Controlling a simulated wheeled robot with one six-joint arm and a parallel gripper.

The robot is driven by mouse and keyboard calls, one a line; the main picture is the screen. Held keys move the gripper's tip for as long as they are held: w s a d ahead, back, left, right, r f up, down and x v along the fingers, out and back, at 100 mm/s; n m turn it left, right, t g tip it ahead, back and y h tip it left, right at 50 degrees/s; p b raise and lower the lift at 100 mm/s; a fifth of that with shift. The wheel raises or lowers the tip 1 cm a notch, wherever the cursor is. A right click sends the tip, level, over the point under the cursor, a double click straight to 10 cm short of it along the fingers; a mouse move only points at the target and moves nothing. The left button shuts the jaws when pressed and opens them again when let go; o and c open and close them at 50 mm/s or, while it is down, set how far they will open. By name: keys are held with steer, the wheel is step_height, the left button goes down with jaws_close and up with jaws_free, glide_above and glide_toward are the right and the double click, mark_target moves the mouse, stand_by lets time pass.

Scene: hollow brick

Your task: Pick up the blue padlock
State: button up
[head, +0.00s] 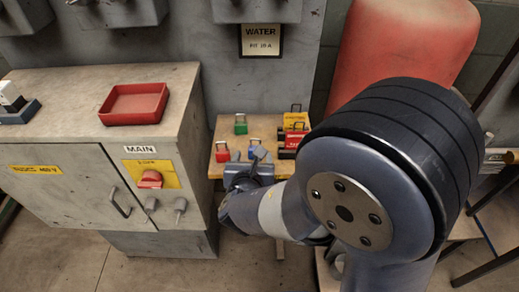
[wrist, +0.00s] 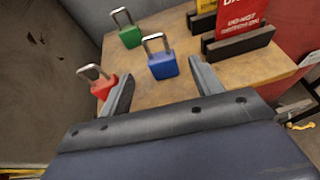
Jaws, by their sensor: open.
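The blue padlock (wrist: 163,66) stands upright with its silver shackle up on a small wooden table (wrist: 150,95). In the wrist view it is ahead of my gripper (wrist: 160,82), roughly midway between the two fingers, which are apart and empty. I cannot tell its exact distance from the fingertips. In the head view the blue padlock (head: 252,151) shows only partly behind my gripper (head: 258,158). A red padlock (wrist: 102,85) is just outside the left finger. A green padlock (wrist: 130,36) stands farther back, to the left of the blue one.
Dark holders with a red sign (wrist: 240,20) and a yellow sign (head: 296,120) stand at the table's right. A grey cabinet (head: 70,140) bearing a red tray (head: 134,104) is left of the table. A grey wall panel rises behind.

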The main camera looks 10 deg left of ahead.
steer(key=shift+f+p+x, duration=0.2)
steer(key=shift+p+x, duration=0.2)
steer(key=shift+x, duration=3.7)
steer(key=shift+d, duration=0.1)
steer(key=shift+c, duration=0.4)
steer(key=c, duration=1)
step_height(320, 180, up, 10)
steer(key=shift+r+p, duration=0.1)
steer(key=shift+p, duration=0.55)
